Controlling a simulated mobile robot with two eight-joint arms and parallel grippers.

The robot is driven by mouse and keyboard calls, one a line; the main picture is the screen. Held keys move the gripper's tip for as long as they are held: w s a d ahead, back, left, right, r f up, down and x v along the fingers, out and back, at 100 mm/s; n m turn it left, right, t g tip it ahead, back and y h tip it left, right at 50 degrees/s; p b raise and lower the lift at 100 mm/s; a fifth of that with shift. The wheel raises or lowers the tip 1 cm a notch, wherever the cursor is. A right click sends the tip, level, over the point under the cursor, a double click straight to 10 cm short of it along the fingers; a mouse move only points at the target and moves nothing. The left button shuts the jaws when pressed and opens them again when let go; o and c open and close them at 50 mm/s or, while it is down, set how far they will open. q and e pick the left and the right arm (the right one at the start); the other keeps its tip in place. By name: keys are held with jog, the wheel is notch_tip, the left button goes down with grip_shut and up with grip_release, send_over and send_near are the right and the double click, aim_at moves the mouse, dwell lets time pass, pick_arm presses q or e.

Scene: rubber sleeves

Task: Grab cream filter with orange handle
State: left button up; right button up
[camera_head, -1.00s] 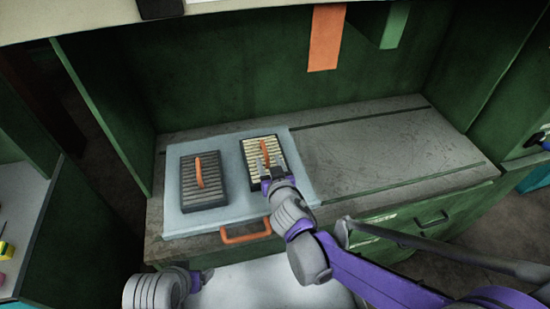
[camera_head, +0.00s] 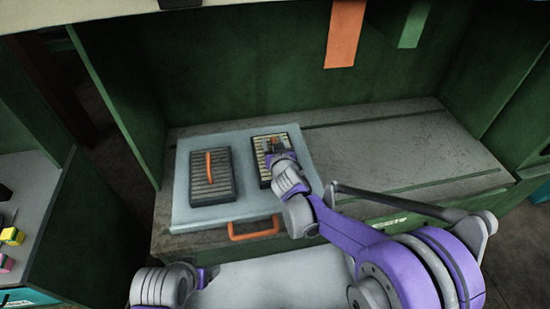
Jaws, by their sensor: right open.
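The cream filter (camera_head: 262,163) has a dark frame and an orange handle, and lies on the right half of a pale blue tray (camera_head: 240,208). My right gripper (camera_head: 272,145) is over this filter at its handle, with the jaws open. The gripper and wrist hide most of the handle and part of the filter, so I cannot tell whether the fingers touch it. My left gripper (camera_head: 207,277) is low in the picture, in front of the bench and away from the filters. Its fingers are too small to judge.
A dark grey filter (camera_head: 212,185) with an orange handle lies on the tray's left half. The tray has an orange front handle (camera_head: 253,229). The bench top (camera_head: 390,150) to the right is bare. Green walls close the back and sides. Orange (camera_head: 344,33) and green (camera_head: 414,24) strips hang above.

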grip_shut()
dwell(1.4)
